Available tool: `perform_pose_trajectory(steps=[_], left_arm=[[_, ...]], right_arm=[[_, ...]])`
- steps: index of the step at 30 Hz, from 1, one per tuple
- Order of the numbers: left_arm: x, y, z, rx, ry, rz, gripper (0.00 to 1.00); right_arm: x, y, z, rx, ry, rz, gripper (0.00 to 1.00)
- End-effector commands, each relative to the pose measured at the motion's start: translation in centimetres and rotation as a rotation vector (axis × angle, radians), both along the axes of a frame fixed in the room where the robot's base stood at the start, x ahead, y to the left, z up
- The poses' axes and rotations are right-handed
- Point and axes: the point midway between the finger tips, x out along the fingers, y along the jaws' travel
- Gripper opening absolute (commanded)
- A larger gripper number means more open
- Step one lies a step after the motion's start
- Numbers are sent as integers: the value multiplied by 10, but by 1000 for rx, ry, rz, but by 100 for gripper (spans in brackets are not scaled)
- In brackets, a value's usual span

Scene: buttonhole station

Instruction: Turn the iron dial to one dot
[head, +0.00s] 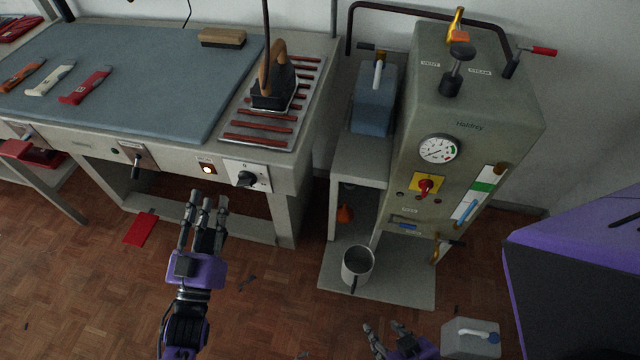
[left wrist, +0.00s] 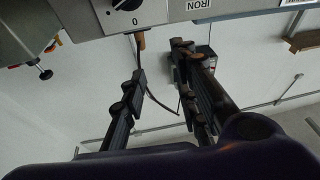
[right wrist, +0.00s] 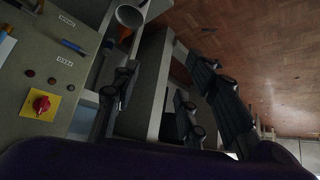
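The iron dial (head: 245,178) is a black knob on a white plate (head: 259,172) on the front of the ironing table, below the iron (head: 272,88). In the left wrist view the dial (left wrist: 125,4) is cut off by the top edge; a 0 and an IRON label show near it. Which mark it points to is too small to tell. My left gripper (head: 207,204) is open and empty, in front of and below the dial, apart from it. Its spread fingers also show in the left wrist view (left wrist: 160,60). My right gripper (head: 384,334) is open and empty, low at the bottom.
A lit switch (head: 207,169) and a lever (head: 136,164) sit left of the dial. The floor before the table is mostly clear.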

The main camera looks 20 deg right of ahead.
Motion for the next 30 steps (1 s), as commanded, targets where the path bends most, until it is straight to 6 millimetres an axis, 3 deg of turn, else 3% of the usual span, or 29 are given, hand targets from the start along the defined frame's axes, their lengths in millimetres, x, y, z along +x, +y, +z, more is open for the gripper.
perform_pose_trajectory(steps=[2,6,12,18,30], left_arm=[[2,-8,2,237,-96,33,28],[3,-17,-20,651,-243,68,28],[0,-20,-56,1067,-400,66,28],[5,-27,-61,1172,-458,68,28],[53,-62,-61,1166,-457,68,28]], right_arm=[[9,1,13,2,-23,-1,40],[8,1,15,6,-22,-5,40],[-3,0,8,9,-1,-11,40],[-6,0,6,9,5,-12,40],[0,0,14,9,-10,-11,40]])
